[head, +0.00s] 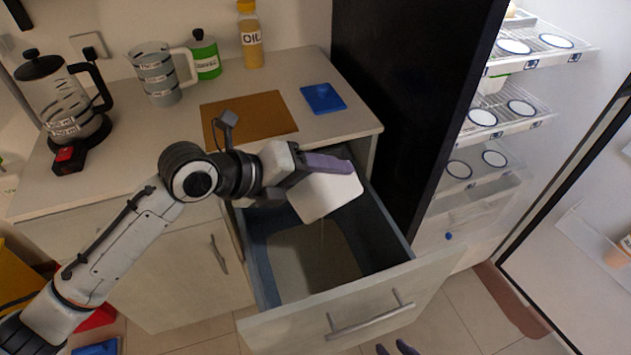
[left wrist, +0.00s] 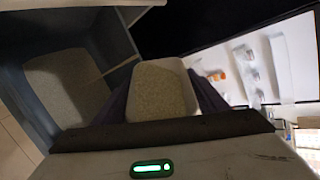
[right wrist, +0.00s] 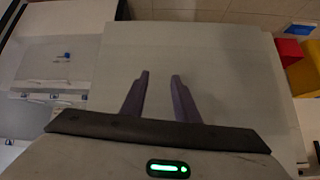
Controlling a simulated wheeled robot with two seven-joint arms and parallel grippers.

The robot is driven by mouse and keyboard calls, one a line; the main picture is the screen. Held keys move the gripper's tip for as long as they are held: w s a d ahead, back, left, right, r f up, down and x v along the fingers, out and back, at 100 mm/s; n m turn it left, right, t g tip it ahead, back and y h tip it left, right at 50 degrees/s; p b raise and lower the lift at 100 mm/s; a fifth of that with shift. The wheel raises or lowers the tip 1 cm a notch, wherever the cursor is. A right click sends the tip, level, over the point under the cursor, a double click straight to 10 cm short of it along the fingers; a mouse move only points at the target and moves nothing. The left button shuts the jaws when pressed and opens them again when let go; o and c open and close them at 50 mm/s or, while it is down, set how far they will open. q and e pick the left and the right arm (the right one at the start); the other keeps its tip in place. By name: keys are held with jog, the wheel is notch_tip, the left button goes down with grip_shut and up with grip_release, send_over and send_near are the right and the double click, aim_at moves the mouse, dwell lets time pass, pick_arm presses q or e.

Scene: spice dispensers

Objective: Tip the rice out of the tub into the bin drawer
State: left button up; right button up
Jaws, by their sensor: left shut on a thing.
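The white tub (head: 328,195) is tilted over the open bin drawer (head: 350,318) in the head view. My left gripper (head: 325,164) is shut on the tub's wall. In the left wrist view the tub (left wrist: 136,78) shows between the purple fingers, with pale rice (left wrist: 162,94) in it. A thin pale streak hangs below the tub's lip in the head view. The drawer's interior has dark walls and a beige bottom. My right gripper (right wrist: 159,77) is open and empty in the right wrist view; its purple tips (head: 396,348) show at the head view's bottom edge.
The counter holds a coffee pot (head: 65,105), a measuring jug (head: 158,75), a green canister (head: 204,55), an oil bottle (head: 250,35), a brown mat (head: 250,116) and a blue block (head: 323,98). An open fridge (head: 505,110) stands at the right, beside a black panel.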

pick_arm(q)
jog(key=shift+w+a+r+n+g+h+p, duration=0.25)
jog(key=shift+w+r+n+g+h+p, duration=0.2)
jog(key=shift+n+g, duration=0.2)
pick_arm(e)
jog(key=shift+r, duration=0.35)
dwell(0.7)
pick_arm(q)
jog(key=shift+w+a+r+n+g+h, duration=0.1)
jog(key=shift+w+a+n+g+h, duration=0.2)
jog(key=shift+w, duration=0.15)
jog(key=shift+w+a+n+g+h, duration=0.15)
jog(key=shift+w+a, duration=0.15)
jog(key=shift+w, duration=0.15)
pick_arm(e)
jog(key=shift+r, duration=0.2)
dwell(0.4)
pick_arm(q)
jog(key=shift+w+a, duration=0.1)
pick_arm(e)
jog(key=shift+f, duration=0.25)
pick_arm(q)
jog(key=shift+w+a+n+g+h+b, duration=0.25)
jog(key=shift+w+n+g+h+b, duration=0.2)
jog(key=shift+b, duration=0.75)
pick_arm(e)
jog(key=shift+a+f, duration=0.1)
jog(key=shift+f, duration=0.85)
